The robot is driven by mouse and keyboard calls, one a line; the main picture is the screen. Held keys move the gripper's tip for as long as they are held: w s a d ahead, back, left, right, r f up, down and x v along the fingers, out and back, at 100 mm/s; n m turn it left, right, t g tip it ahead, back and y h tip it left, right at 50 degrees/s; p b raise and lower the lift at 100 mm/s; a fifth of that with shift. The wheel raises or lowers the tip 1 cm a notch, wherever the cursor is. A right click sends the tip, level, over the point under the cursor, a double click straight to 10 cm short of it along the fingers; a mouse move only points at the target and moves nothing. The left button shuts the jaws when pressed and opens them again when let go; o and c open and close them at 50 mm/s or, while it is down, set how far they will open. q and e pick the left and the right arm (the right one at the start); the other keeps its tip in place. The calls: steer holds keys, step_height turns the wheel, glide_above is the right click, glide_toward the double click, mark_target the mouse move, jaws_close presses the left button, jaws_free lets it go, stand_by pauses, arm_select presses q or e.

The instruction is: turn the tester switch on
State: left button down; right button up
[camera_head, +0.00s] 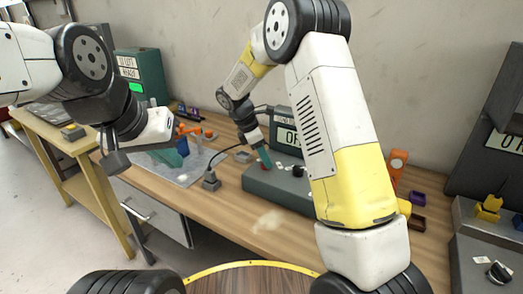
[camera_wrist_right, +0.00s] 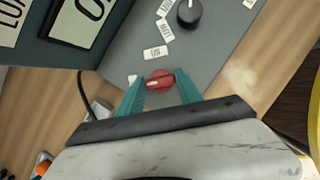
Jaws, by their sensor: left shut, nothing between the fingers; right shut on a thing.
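The tester (camera_head: 285,189) is a dark grey box on the wooden bench, and its top also shows in the right wrist view (camera_wrist_right: 215,60). Its red switch knob (camera_wrist_right: 161,80) carries a pale mark pointing left. My right gripper (camera_wrist_right: 160,92) has its teal fingers on either side of this red knob and is shut on it. In the head view the right gripper (camera_head: 265,157) reaches down onto the tester's left part. The tester's display (camera_head: 287,138) shows letters starting "OF", the rest hidden by my right arm.
A black knob (camera_wrist_right: 189,13) and white labels sit on the tester's top beside the red knob. A grey mat (camera_head: 188,177) with orange and teal parts lies left of the tester. A green cabinet (camera_head: 140,75) stands at the back left. Bare bench lies in front of the tester.

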steer(key=shift+m, duration=0.3)
steer(key=m+g, duration=0.1)
steer(key=m, duration=0.2)
steer(key=shift+w, duration=0.15)
steer(key=m+g, duration=0.1)
steer(key=m, duration=0.1)
steer(key=m+g, duration=0.1)
steer(key=m, duration=0.2)
steer(key=shift+w+y, duration=0.1)
steer(key=shift+y, duration=0.2)
steer(key=m, duration=0.2)
steer(key=m+g+y, duration=0.1)
steer(key=m, duration=0.1)
steer(key=shift+w+d+m, duration=0.1)
steer(key=shift+d+m, duration=0.05)
steer(key=shift+m, duration=0.15)
steer(key=shift+m+g+y, duration=0.6)
steer(key=shift+m+y, duration=0.3)
steer(key=shift+m, duration=1.4)
steer(key=shift+d, duration=0.1)
steer(key=shift+r, duration=0.1)
steer(key=o, duration=1.4)
